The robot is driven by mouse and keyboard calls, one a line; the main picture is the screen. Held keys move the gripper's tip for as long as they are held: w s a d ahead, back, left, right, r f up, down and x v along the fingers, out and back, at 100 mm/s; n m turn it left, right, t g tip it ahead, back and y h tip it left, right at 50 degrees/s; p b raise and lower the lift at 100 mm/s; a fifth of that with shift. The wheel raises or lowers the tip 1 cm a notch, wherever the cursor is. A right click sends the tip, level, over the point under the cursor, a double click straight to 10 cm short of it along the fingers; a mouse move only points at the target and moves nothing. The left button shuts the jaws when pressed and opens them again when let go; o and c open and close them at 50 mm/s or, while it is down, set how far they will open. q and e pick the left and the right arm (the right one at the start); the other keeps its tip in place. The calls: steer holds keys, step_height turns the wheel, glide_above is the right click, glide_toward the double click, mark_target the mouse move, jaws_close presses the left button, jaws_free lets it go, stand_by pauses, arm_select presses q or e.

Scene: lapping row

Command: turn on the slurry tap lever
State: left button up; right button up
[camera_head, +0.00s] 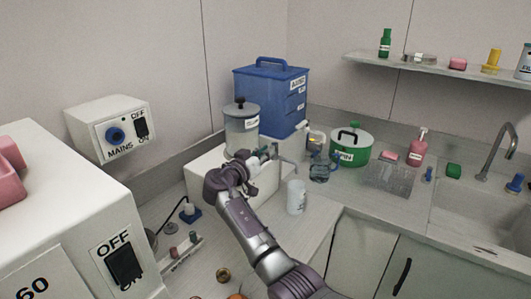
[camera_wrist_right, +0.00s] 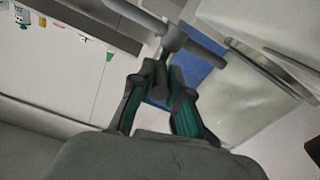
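The slurry tank (camera_head: 241,133) is a grey cylinder with a black lid knob, standing on a white block (camera_head: 262,184). Its grey tap (camera_head: 284,158) points right, with the spout bent down. My right gripper (camera_head: 252,162) is in front of the tank, at the tap. In the wrist view, the fingertips of my right gripper (camera_wrist_right: 164,76) are drawn together just at the tap's short lever (camera_wrist_right: 163,50). Whether they touch it cannot be told. The tap body (camera_wrist_right: 176,35) crosses behind. A white cup (camera_head: 296,197) stands near the spout. My left gripper is out of view.
A blue tank (camera_head: 268,95) stands behind. A mains switch box (camera_head: 112,127) is at left. The counter front right of the cup is clear.

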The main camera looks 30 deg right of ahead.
jaws_close()
steer(key=shift+s+t, duration=0.1)
steer(key=shift+t, duration=0.3)
steer(key=shift+d+n+t+y, duration=0.1)
steer(key=shift+n+t+y, duration=0.2)
steer(key=shift+n, duration=0.1)
steer(key=shift+s+d+n+t+y+p, duration=0.2)
steer(key=shift+s+n+t+y+p, duration=0.1)
steer(key=shift+n+t+y, duration=0.65)
steer(key=shift+s+d+n+t+y+p, duration=0.3)
steer(key=shift+n+t+y, duration=0.4)
steer(key=shift+t, duration=0.35)
steer(key=shift+s+d+n+t+y+p, duration=0.15)
steer(key=shift+s+n+t+y+p, duration=0.15)
steer(key=shift+n+t+y, duration=0.65)
steer(key=o, duration=0.7)
jaws_free()
